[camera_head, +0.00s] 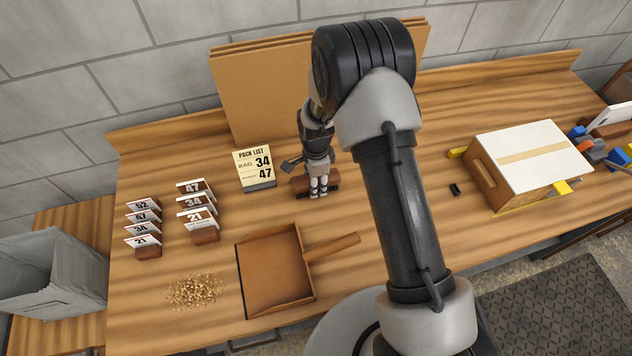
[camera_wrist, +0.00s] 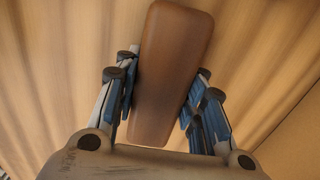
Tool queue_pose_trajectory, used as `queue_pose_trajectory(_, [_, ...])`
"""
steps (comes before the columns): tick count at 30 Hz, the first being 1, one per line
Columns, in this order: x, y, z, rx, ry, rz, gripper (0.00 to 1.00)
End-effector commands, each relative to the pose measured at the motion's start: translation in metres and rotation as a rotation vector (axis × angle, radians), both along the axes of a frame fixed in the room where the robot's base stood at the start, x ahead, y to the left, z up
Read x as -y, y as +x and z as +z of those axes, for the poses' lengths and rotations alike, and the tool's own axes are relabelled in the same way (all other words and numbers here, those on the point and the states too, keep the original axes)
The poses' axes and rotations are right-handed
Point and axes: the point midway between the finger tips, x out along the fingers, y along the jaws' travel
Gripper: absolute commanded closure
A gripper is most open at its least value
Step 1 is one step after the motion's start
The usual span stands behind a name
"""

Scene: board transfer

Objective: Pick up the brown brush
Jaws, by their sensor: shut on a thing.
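The brown brush (camera_wrist: 168,75) is a smooth, rounded brown block that runs lengthwise between my fingers in the wrist view. My gripper (camera_wrist: 163,100) is shut on it, with a blue-padded finger at each side. In the head view my gripper (camera_head: 318,190) points down at the table behind the dustpan, and the brush (camera_head: 301,184) shows partly behind the fingers. Its bristles are hidden. I cannot tell whether the brush touches the table or is slightly raised.
A brown dustpan (camera_head: 270,272) lies in front, its handle pointing right. Crumbs (camera_head: 194,291) lie left of it. Numbered cards (camera_head: 142,241) and a pack list sign (camera_head: 254,168) stand at left. A box (camera_head: 518,160) stands at right. Cardboard sheets (camera_head: 250,95) lean behind.

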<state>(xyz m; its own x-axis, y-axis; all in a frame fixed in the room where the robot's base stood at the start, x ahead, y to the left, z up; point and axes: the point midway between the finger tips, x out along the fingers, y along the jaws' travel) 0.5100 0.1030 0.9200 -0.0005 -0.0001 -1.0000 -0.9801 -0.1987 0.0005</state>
Motion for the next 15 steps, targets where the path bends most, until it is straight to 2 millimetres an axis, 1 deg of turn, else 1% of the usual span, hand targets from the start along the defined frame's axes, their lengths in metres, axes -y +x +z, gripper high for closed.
queue_pose_trajectory(4, [0.000, 0.001, 0.015, 0.002, 0.000, 0.000, 0.91])
queue_pose_trajectory(7, [0.000, 0.001, 0.031, 0.005, 0.001, 0.000, 0.91])
queue_pose_trajectory(11, [0.000, 0.001, 0.059, 0.005, 0.001, 0.000, 0.91])
queue_pose_trajectory(15, [0.000, 0.002, 0.094, 0.006, 0.001, 0.000, 0.91])
